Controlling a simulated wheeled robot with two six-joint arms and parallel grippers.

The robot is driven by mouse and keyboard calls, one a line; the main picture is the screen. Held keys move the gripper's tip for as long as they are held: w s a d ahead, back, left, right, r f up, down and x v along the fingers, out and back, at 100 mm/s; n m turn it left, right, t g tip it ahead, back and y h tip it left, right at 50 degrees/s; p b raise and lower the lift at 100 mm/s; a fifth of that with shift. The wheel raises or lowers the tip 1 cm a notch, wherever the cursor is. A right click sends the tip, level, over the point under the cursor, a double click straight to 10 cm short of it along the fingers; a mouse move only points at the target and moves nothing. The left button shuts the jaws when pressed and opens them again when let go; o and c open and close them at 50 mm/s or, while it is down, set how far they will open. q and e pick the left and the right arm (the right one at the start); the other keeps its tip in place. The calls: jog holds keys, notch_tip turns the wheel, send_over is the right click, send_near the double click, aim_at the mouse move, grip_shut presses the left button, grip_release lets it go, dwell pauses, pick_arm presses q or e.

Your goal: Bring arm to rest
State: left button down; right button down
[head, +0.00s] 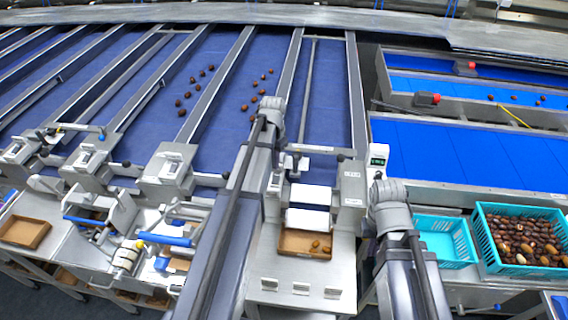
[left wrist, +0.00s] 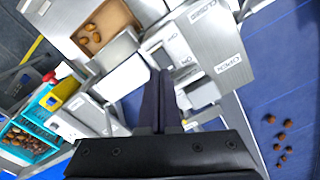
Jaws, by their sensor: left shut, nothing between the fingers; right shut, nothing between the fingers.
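My left arm (head: 232,215) reaches up from the bottom of the head view over the grading table. Its gripper cannot be made out there. In the left wrist view my left gripper (left wrist: 159,80) is shut and empty, its dark fingers side by side in front of a grey machine housing (left wrist: 215,45) with printed labels. I cannot tell whether they touch it. My right arm (head: 402,255) stands at the lower right of the head view, beside the station. Its gripper is not visible.
A brown tray (head: 284,250) with a few dates sits at the station; it also shows in the left wrist view (left wrist: 130,18). A turquoise crate (head: 497,268) of dates and an emptier turquoise crate (head: 427,260) stand at right. Dates lie on the blue belts (head: 230,62) behind.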

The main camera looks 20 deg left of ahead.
pick_arm(q)
jog(key=s+d+f+b, duration=0.9)
jog(key=d, duration=0.3)
jog(key=s+d+f+y+b, duration=0.1)
jog(key=s+d+f+b, duration=0.8)
jog(key=d, duration=0.3)
jog(key=shift+s+d+f+m+b, duration=0.3)
jog(key=shift+s+m+b, duration=0.1)
jog(key=shift+s, duration=0.15)
